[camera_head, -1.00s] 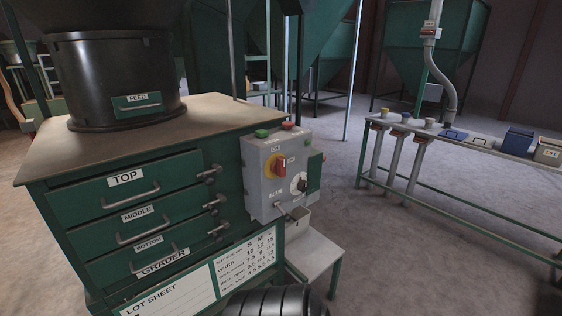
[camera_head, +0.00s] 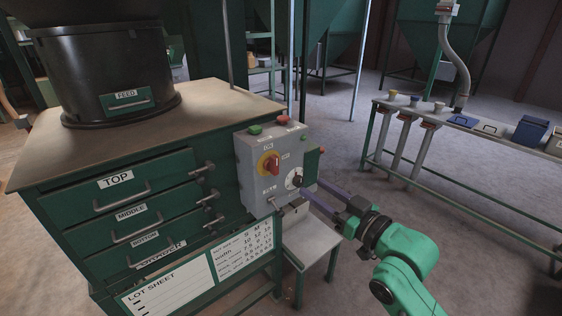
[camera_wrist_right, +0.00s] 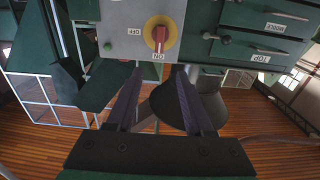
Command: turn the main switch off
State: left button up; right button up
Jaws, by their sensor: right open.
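The main switch (camera_head: 269,165) is a red handle on a yellow disc, on the front of a grey control box (camera_head: 246,176) at the grader cabinet's right corner. The handle stands roughly upright, in line with the ON label; the OFF label is to its right. In the right wrist view, turned upside down, the switch (camera_wrist_right: 160,37) shows clearly above the fingertips. My right gripper (camera_head: 309,189) is open and empty at the box's right side; its fingers (camera_wrist_right: 160,69) point toward the box, apart from the handle. My left gripper is not in view.
The box also carries a green button (camera_head: 255,129), a red button (camera_head: 283,120) and a dark knob (camera_head: 293,180). A small metal stand (camera_head: 312,243) is below it. The green grader cabinet (camera_head: 70,213) is left, a bench (camera_head: 490,150) right, with open floor between.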

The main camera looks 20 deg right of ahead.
aim_at(277, 163)
jog(key=p+x, duration=0.3)
jog(key=x, duration=1.1)
jog(key=shift+w+d+p, duration=0.1)
jog(key=shift+p, duration=0.2)
jog(key=shift+w+f, duration=0.1)
jog(key=shift+w, duration=0.2)
jog(key=shift+s, duration=0.1)
grip_shut()
